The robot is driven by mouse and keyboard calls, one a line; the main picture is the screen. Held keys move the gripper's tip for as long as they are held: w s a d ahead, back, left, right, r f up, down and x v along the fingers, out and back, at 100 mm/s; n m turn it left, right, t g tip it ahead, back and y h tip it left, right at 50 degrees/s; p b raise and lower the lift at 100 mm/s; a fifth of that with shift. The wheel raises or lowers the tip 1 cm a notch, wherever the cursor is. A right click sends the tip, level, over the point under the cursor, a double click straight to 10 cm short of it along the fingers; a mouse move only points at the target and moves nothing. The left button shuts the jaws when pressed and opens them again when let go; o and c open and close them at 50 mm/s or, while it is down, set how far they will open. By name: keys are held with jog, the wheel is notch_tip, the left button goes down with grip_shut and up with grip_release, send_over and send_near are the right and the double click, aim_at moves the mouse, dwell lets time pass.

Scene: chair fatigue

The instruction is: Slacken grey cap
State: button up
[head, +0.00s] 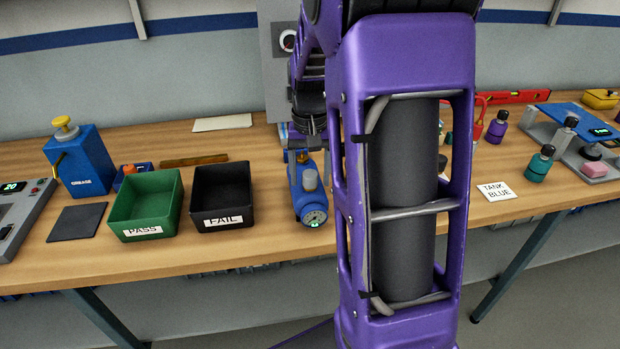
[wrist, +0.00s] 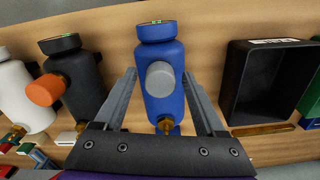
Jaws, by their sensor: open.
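The grey cap (wrist: 160,78) sits on the side of a blue tank (wrist: 162,50) in the wrist view, facing the camera. In the head view the blue tank (head: 308,190) lies on the bench beside the FAIL bin, with its grey cap (head: 310,179) facing up and a round gauge at its near end. My gripper (wrist: 158,82) is open, with one finger on each side of the blue tank and the cap between them. Visible gaps show between the fingers and the cap. In the head view my arm hides part of the area right of the tank.
The black FAIL bin (head: 222,192) stands close left of the tank, with the green PASS bin (head: 146,204) beyond it. In the wrist view a black tank with an orange cap (wrist: 75,75) and a white tank (wrist: 20,95) lie to the left.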

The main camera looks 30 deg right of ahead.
jog(key=shift+m, duration=0.9)
jog(key=m, duration=0.4)
jog(key=shift+c, duration=0.3)
grip_shut()
jog(key=n, duration=0.4)
